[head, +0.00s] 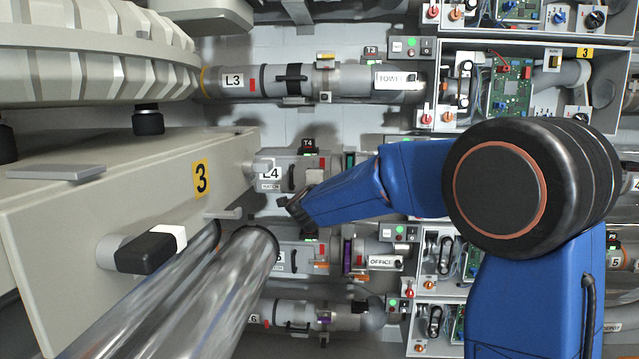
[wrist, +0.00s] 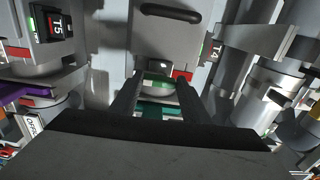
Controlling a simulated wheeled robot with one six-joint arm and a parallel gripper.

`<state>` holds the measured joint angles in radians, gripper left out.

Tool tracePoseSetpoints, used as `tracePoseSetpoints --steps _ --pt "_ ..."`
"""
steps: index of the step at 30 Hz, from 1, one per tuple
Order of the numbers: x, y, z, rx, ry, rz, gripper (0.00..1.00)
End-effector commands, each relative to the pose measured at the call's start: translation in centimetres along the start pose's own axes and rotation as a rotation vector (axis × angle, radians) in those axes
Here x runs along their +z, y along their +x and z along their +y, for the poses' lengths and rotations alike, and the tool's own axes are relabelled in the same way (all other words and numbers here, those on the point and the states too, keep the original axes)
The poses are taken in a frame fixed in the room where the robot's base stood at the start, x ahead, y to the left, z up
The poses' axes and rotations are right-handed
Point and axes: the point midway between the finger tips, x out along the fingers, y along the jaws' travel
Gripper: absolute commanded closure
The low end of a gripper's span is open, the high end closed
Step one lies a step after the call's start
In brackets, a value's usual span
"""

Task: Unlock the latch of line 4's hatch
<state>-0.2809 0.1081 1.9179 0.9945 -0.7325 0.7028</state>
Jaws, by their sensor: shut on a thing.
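Line 4's tube runs across the middle of the head view, with its L4 label (head: 270,172) and a grey hatch; my blue arm covers part of it. In the wrist view the grey hatch (wrist: 172,38) is at the top, with a black handle (wrist: 170,12). My gripper (wrist: 157,78) is at the hatch's lower edge, its two dark fingers either side of the small pale latch (wrist: 157,88), shut on it. A red mark (wrist: 184,75) shows beside the right finger. In the head view the dark gripper (head: 294,207) is below the L4 label. The latch's exact angle is unclear.
Line 3's tube (head: 342,82) runs above and the line 5 tube (head: 305,255) below. A big beige box (head: 120,190) marked 3 and shiny pipes (head: 215,295) fill the left. Control boxes (head: 525,85) stand at the right. The wrist view shows a T5 sign (wrist: 57,24).

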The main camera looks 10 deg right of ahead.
Motion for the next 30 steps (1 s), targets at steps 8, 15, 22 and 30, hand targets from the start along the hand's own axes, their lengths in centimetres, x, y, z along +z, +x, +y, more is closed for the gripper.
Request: tracePoseSetpoints --steps 8,15,22,30 --pt "0.0 0.0 0.1 0.001 -0.001 -0.001 0.39" --pt "0.0 -0.1 0.0 0.001 0.0 0.0 0.39" --pt "0.1 -2.1 0.0 0.0 0.0 -0.003 0.39" --pt "0.1 -7.4 0.0 0.0 0.001 -0.004 0.39"
